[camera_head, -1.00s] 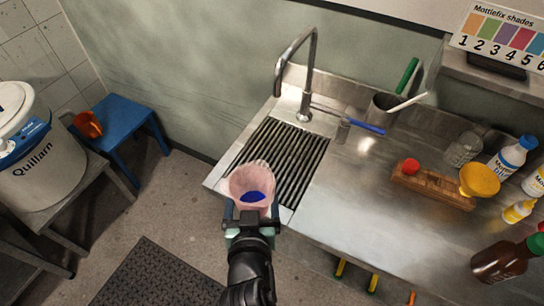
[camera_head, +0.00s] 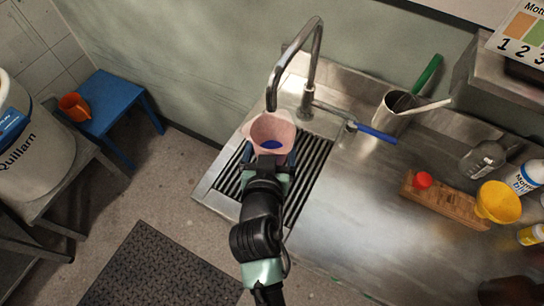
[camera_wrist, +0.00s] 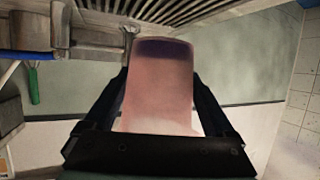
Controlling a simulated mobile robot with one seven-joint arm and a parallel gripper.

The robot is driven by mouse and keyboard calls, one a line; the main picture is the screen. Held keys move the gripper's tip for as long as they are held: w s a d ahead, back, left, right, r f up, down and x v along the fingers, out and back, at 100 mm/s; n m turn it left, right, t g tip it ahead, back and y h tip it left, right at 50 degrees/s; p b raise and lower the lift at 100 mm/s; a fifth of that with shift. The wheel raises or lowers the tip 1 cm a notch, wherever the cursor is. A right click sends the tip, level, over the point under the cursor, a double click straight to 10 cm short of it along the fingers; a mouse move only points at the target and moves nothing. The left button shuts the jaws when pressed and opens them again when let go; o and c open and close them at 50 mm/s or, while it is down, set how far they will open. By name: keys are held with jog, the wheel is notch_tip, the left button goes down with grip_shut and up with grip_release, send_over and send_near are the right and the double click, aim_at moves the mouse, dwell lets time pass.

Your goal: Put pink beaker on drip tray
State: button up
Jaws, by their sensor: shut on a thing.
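The pink beaker (camera_head: 271,132) is held in my gripper (camera_head: 269,160), with dark blue showing inside it. In the wrist view the beaker (camera_wrist: 160,85) stands between the two dark fingers of my gripper (camera_wrist: 160,110), which are shut on it. The drip tray (camera_head: 312,170) is the dark ribbed grate at the left end of the steel sink counter. The beaker is over the far part of the tray in the head view. I cannot tell whether it touches the tray. My arm hides part of the grate.
A tall metal tap (camera_head: 312,70) rises just behind the beaker, its spout end close to the rim. A wooden rack (camera_head: 440,194) and bottles are further right. The counter's middle is clear.

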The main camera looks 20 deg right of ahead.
jog(key=shift+s+f, duration=0.1)
jog(key=shift+f, duration=3.15)
jog(key=shift+b, duration=0.3)
jog(key=shift+f, duration=0.15)
jog(key=o, duration=1.1)
